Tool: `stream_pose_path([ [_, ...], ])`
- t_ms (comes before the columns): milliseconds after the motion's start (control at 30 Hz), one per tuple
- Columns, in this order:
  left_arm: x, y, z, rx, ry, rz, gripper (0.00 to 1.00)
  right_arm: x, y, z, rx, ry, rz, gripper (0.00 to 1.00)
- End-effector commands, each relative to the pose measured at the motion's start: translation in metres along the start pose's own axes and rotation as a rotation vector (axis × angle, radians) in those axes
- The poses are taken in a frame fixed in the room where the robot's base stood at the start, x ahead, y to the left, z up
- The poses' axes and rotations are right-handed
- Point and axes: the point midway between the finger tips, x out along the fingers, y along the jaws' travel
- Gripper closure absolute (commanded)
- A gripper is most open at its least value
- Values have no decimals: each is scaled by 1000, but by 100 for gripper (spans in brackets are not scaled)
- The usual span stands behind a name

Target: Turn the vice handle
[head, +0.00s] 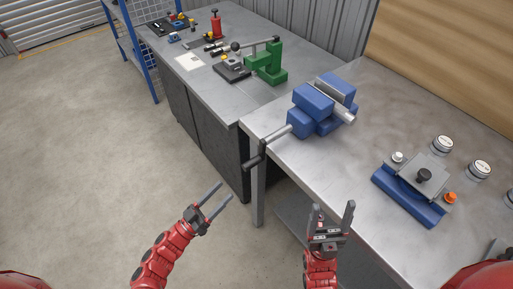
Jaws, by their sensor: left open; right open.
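A blue bench vice (313,107) stands near the left edge of a grey metal workbench. Its screw points toward the lower left, past the bench edge, and ends in a dark vice handle (254,163) that hangs tilted over the floor. My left gripper (216,196) is open and empty, below and left of the handle, apart from it. My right gripper (334,211) is open and empty, in front of the bench edge, below and right of the handle. Neither gripper touches the vice.
A blue fixture (408,196) with a grey plate and knobs sits on the workbench (385,105) at right, near white-lidded tins (442,144). A green press (268,62) and small tools stand on a second bench behind. The concrete floor (80,150) at left is clear.

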Motion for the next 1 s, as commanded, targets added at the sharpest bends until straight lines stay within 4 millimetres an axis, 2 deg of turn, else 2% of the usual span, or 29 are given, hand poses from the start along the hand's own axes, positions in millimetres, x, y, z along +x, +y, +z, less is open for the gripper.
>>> stream_pose_path([
  [400,99,1,-5,3,7,4,38,22,1,-4,0,0,0,28],
  [600,137,0,-2,1,2,1,38,29,2,-5,0,1,0,28],
  [800,156,0,-2,4,2,1,38,32,2,-5,0,1,0,28],
  [1000,159,0,-1,4,1,1,38,32,2,-5,0,1,0,28],
])
